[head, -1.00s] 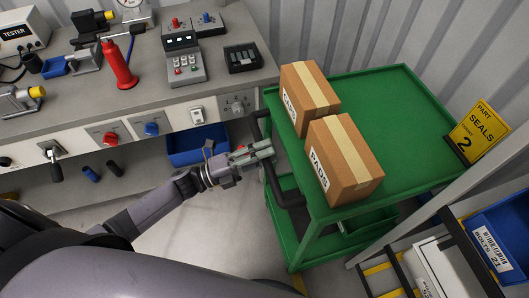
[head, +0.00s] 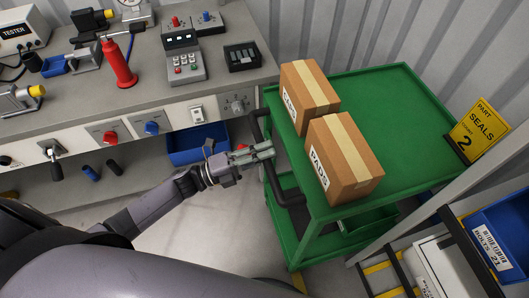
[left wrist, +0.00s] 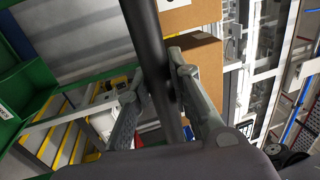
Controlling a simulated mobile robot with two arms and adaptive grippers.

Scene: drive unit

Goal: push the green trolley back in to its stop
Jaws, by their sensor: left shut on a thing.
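The green trolley (head: 390,130) stands to the right of the workbench, with two brown boxes on its top: a rear box (head: 309,92) and a front box marked PADS (head: 346,160). Its dark push handle (head: 275,183) is on the left side, facing me. My left gripper (head: 262,153) is at this handle. In the left wrist view its fingers (left wrist: 155,95) stand on both sides of the dark handle bar (left wrist: 150,50), shut on it. The trolley's far end is near the corrugated wall; I cannot see a stop. My right gripper is not in view.
The grey workbench (head: 100,110) with tools and switches is at the left, and a blue bin (head: 198,146) is under it. A yellow SEALS sign (head: 477,130) and a rack with a blue bin (head: 505,235) stand close on the trolley's right. Floor is clear before the handle.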

